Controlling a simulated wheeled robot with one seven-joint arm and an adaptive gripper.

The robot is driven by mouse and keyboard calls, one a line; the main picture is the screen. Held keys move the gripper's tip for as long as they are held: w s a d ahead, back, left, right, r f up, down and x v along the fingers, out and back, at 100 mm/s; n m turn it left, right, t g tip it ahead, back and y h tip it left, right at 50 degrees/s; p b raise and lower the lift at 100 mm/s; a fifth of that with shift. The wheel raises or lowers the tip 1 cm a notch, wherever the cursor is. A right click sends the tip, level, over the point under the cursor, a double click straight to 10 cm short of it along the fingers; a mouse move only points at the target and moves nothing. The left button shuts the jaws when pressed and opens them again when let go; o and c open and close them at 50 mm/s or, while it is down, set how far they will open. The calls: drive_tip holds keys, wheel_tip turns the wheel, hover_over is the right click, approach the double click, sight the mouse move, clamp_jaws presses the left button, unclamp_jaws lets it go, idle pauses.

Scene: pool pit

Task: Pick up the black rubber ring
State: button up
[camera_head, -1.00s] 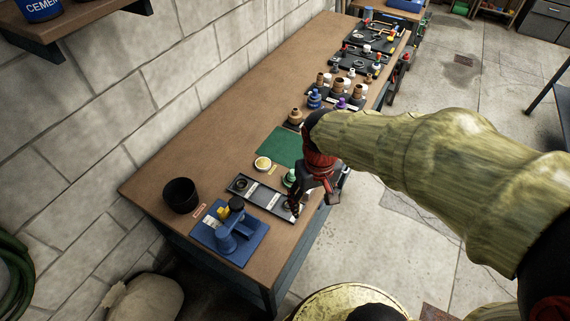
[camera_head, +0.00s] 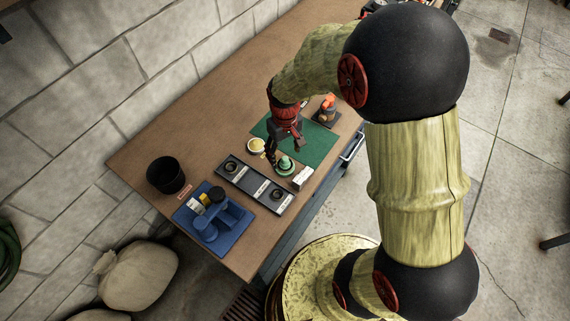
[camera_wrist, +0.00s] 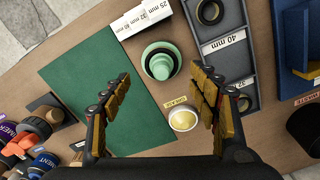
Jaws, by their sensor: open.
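Two black rubber rings lie in a grey divided tray (camera_head: 240,180). One ring (camera_head: 231,167) is at the tray's far-left end and the other ring (camera_head: 278,195) is toward its near-right end. In the wrist view, one ring (camera_wrist: 210,11) is at the top and another ring (camera_wrist: 242,102) is at the right, partly behind a finger. Labels reading 40 mm and 32 lie between them. My gripper (camera_head: 285,148) is above the bench by the green mat and is also in the wrist view (camera_wrist: 163,95). It is open and empty, to the side of the tray.
A green fitting (camera_wrist: 160,62) and a yellow tin (camera_wrist: 183,118) stand between the tray and green mat (camera_wrist: 85,80). A white size card (camera_head: 302,177) stands beside the tray. A blue device (camera_head: 210,225) and black bucket (camera_head: 168,172) are left of it. The bench's back-left is clear.

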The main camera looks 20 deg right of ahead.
sight(284, 157)
wheel_tip(284, 157, down, 5)
drive_tip(key=shift+a+r+b, duration=0.1)
drive_tip(key=shift+r+b, duration=0.1)
drive_tip(key=shift+b, duration=0.45)
drive_tip(key=shift+c, duration=0.7)
drive_tip(key=c, duration=0.8)
drive_tip(key=shift+c, duration=0.4)
drive_tip(key=shift+r, duration=0.1)
wheel_tip(284, 157, up, 10)
drive_tip(key=p, duration=0.2)
drive_tip(key=shift+p, duration=0.3)
drive_tip(key=shift+a, duration=0.1)
